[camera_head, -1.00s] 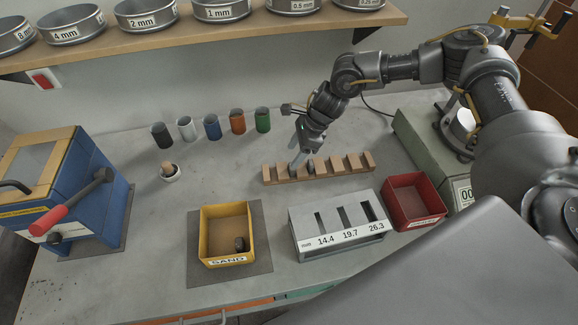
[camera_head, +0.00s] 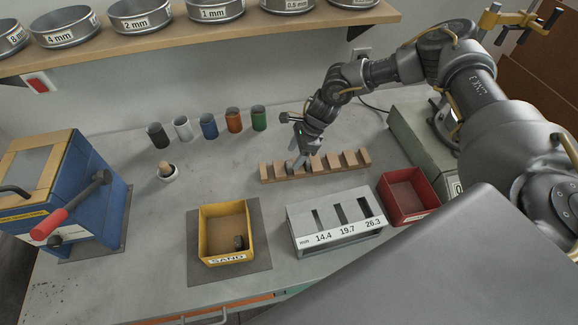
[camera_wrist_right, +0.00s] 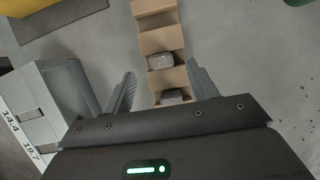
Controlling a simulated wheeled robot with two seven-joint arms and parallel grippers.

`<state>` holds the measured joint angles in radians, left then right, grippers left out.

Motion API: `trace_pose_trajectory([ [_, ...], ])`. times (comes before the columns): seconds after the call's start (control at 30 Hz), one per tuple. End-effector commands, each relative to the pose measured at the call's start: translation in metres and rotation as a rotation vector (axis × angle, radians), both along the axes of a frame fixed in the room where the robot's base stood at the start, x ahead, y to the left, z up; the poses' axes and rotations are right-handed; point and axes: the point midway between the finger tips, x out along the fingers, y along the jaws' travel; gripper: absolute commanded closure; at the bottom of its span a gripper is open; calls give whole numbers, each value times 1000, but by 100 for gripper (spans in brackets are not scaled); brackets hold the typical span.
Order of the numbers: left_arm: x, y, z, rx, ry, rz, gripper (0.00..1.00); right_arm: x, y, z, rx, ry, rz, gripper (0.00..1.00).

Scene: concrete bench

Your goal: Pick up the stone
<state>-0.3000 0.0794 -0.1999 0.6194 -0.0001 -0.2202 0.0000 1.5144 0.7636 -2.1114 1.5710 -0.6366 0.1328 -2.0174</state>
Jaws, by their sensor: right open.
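A wooden notched rack (camera_head: 266,176) stands in the middle of the bench. In the right wrist view, a grey stone (camera_wrist_right: 160,61) sits in one notch of the rack (camera_wrist_right: 158,22), and a second grey stone (camera_wrist_right: 173,97) shows in the notch nearer my gripper, partly hidden by the gripper body. My right gripper (camera_head: 303,160) is over the left part of the rack, pointing down. In the wrist view its open fingers (camera_wrist_right: 161,88) lie on either side of the rack, with nothing held. Another dark stone (camera_head: 239,242) lies in the yellow SAND bin. My left gripper is out of view.
In front of the rack are the yellow bin (camera_head: 204,240), a slotted gauge block (camera_head: 300,219) marked 14.4, 19.7 and 26.3, and a red bin (camera_head: 384,196). Several coloured cups (camera_head: 208,126) stand behind left. A blue machine (camera_head: 92,200) stands at left.

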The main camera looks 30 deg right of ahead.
Motion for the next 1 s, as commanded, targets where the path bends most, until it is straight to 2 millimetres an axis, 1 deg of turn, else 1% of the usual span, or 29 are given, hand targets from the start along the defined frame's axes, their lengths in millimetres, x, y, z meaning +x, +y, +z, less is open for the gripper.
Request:
trace_pose_trajectory([
  [0.03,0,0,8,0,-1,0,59,-1,2,-3,-3,5,2,42],
  [0.13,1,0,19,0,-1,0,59,1,6,-18,-3,6,1,42],
  [0.2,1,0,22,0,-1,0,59,3,9,-29,-2,6,1,42],
  [0.3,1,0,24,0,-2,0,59,4,13,-39,-2,4,0,42],
  [0.4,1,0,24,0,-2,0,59,5,14,-44,-1,3,-1,42],
  [0.6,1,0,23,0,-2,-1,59,5,14,-45,-1,2,-1,42],
  [0.9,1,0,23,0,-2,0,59,5,14,-45,-1,2,-1,81],
  [0.97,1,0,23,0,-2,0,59,5,14,-45,-1,2,-1,89],
  [1.0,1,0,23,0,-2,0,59,5,14,-44,-1,2,-1,91],
])
